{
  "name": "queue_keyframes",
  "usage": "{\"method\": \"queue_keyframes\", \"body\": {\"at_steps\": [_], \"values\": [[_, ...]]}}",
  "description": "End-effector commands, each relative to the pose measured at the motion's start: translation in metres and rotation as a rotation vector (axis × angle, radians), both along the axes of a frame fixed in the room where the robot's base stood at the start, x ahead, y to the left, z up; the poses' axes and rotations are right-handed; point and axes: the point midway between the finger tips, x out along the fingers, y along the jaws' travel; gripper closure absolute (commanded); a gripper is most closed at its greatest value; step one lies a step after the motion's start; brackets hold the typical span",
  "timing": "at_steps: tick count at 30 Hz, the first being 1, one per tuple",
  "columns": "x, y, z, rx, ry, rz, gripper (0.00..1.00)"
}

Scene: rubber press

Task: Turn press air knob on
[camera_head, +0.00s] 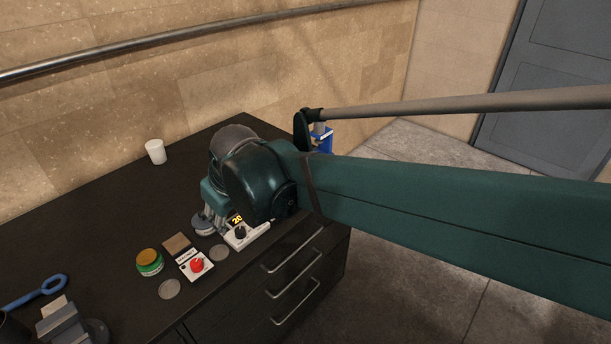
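Two knobs stand at the front edge of the dark cabinet top (105,205). One is a red knob (197,265) on a small white box with a black label. The other is a black knob (240,232) on a white base, beside a yellow "20" marking. I cannot tell from the picture which is the press air knob. My gripper (204,226) points down just left of the black knob and behind the red one. Its grey fingers are small and partly hidden by my dark green arm, so their opening is unclear.
A green jar with an orange lid (149,262), a brown block (176,244) and flat grey discs (169,289) lie near the red knob. A white cup (156,152) stands behind. A blue-handled tool (36,292) and a grey vise-like device (68,325) are at left. Drawer handles (293,287) protrude in front.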

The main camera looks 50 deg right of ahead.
Motion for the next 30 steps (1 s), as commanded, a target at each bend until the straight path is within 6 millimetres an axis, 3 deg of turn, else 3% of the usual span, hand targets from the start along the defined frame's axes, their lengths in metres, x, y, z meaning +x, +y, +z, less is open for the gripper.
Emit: {"method": "queue_keyframes", "body": {"at_steps": [13, 30], "values": [[0.037, -0.067, 0.014, -0.039, 0.103, 0.014, 0.64], [0.068, -0.163, 0.008, -0.058, 0.235, 0.043, 0.64]]}}
